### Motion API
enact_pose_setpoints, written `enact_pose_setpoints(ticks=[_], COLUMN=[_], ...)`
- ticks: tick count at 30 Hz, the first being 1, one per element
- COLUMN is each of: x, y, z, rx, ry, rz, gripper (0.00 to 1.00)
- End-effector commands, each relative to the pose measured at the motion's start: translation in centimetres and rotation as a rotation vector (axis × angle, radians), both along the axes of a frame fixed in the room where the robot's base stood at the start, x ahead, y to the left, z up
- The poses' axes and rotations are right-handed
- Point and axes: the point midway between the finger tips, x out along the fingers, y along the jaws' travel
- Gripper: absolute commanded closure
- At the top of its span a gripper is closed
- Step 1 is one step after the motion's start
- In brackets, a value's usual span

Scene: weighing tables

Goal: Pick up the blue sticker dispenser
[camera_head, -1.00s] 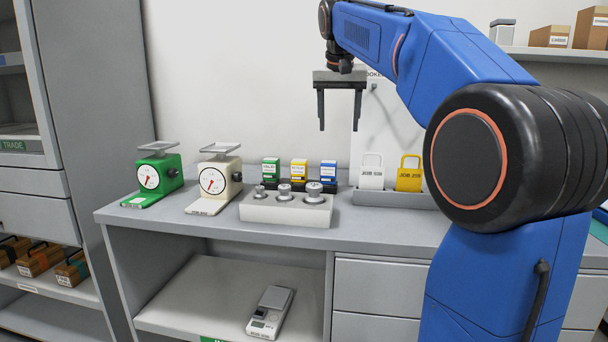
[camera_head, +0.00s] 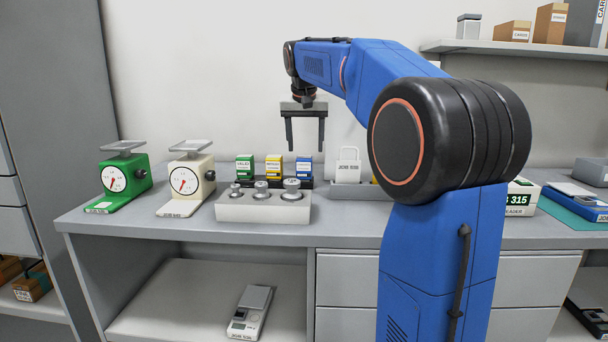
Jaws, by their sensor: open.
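The blue sticker dispenser (camera_head: 304,168) stands upright on the table (camera_head: 345,222), at the right end of a row of three, behind the weight block. A yellow dispenser (camera_head: 274,168) and a green dispenser (camera_head: 245,168) stand to its left in the same dark holder. My gripper (camera_head: 305,149) hangs with its fingers pointing down, open and empty. In the picture its fingertips are just above the blue dispenser; how far apart they are in depth I cannot tell.
A grey block with several metal weights (camera_head: 263,209) stands in front of the dispensers. A cream scale (camera_head: 188,182) and a green scale (camera_head: 124,178) stand left. My arm hides part of the table there.

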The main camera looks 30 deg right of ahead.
Motion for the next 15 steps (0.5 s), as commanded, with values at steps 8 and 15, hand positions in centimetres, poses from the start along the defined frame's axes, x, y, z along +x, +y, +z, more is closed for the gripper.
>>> enact_pose_setpoints(ticks=[8,15], x=[0.5,1.6], y=[-0.2,-0.4], z=[-1.3,-4.1], rx=[0.001,0.001], ry=[0.001,0.003], rz=[0.0,0.0], gripper=[0.39,0.39])
